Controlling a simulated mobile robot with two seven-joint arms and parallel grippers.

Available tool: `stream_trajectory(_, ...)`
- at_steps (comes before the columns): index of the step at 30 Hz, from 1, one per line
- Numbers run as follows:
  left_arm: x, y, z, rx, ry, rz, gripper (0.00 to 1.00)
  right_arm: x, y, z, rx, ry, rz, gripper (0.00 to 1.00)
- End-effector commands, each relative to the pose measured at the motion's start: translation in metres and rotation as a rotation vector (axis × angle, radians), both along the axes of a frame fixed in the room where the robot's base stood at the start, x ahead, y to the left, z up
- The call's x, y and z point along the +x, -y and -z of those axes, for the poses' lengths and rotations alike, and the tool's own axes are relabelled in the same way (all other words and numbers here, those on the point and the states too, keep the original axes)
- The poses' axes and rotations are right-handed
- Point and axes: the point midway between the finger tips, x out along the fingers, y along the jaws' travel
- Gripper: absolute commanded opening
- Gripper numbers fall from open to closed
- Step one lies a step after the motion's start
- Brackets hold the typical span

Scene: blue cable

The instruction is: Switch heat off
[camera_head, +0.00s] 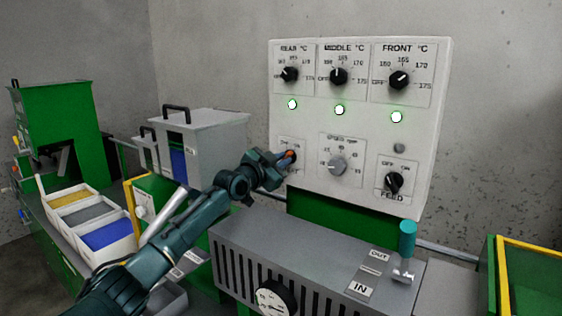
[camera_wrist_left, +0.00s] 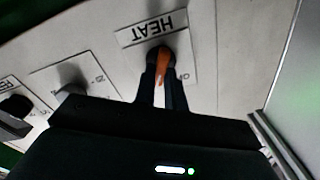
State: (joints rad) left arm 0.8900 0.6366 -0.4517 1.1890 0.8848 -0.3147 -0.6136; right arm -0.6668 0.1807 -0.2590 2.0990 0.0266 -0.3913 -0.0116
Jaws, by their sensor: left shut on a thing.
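The heat switch is at the lower left of the white control panel (camera_head: 375,130). In the left wrist view its HEAT label (camera_wrist_left: 154,27) appears upside down, just above the orange switch knob (camera_wrist_left: 164,58). My left gripper (camera_head: 286,158) reaches the switch from the lower left and covers much of it in the head view. In the left wrist view the fingers (camera_wrist_left: 163,78) are shut on the orange knob, one on each side. The fingers hide part of the switch markings, so I cannot tell its setting. My right gripper is not in view.
REAR (camera_head: 290,74), MIDDLE (camera_head: 339,76) and FRONT (camera_head: 399,80) dials sit above three lit lamps (camera_head: 339,110). A grey speed knob (camera_head: 337,165) and black FEED switch (camera_head: 394,182) are to the right. A grey vented housing (camera_head: 310,245) with a teal-handled lever (camera_head: 407,238) stands below.

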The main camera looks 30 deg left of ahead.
Motion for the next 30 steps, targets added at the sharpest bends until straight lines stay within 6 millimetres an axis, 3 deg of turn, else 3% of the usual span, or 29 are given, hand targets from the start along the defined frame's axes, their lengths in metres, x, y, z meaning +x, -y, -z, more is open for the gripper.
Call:
stream_trajectory(16, 0.0, -0.0004, 0.0, -0.078, -0.012, 0.0, 0.0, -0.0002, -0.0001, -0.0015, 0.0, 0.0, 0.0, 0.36)
stream_trajectory(30, 0.0003, -0.0014, -0.0003, -0.47, -0.067, 0.0, 0.0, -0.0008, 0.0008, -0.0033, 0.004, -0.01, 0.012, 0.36)
